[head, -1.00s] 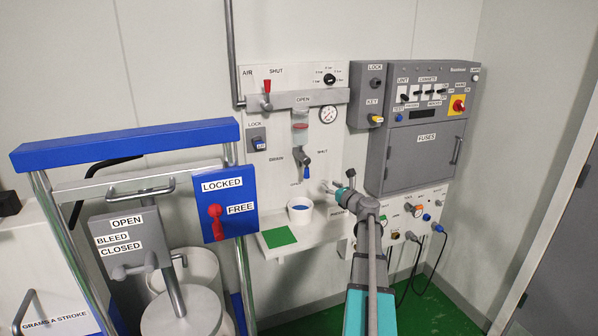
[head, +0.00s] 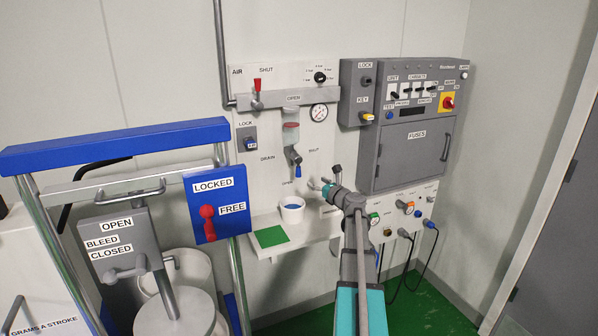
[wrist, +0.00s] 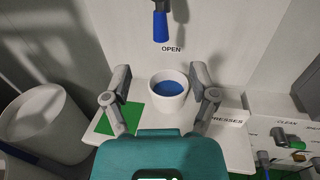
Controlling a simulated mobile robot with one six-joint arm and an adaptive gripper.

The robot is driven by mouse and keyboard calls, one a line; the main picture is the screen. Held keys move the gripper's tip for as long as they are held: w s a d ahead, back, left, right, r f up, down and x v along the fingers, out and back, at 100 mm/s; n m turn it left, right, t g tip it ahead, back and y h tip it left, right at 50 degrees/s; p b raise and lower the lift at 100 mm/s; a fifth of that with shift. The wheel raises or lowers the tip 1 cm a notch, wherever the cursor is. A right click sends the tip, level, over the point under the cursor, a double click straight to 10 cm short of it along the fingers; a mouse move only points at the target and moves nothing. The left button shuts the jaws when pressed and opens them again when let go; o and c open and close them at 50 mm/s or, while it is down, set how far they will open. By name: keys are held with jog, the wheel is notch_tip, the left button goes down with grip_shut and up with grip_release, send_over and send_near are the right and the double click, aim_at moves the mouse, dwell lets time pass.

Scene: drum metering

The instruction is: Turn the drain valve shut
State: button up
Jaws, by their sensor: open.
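The drain valve is on the white wall panel, below a small sight glass with a red band (head: 291,133). Its blue-tipped lever (head: 297,170) hangs down; in the wrist view the blue grip (wrist: 160,26) points down at the OPEN label (wrist: 172,49). The SHUT label (head: 313,150) is to the right of the valve. My gripper (head: 322,187) is in front of the panel, right of and lower than the lever. In the wrist view its open fingers (wrist: 160,76) are apart and empty, with the lever beyond them, not touched.
A white cup with blue inside (head: 292,210) stands on a shelf below the valve, beside a green pad (head: 270,236). A grey fuse cabinet (head: 415,135) is to the right. A blue-topped frame (head: 115,146) with white drums stands at left.

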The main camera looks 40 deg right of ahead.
aim_at(301, 172)
jog(key=w, duration=1.2)
jog(key=shift+d, duration=0.3)
jog(key=shift+c, duration=0.2)
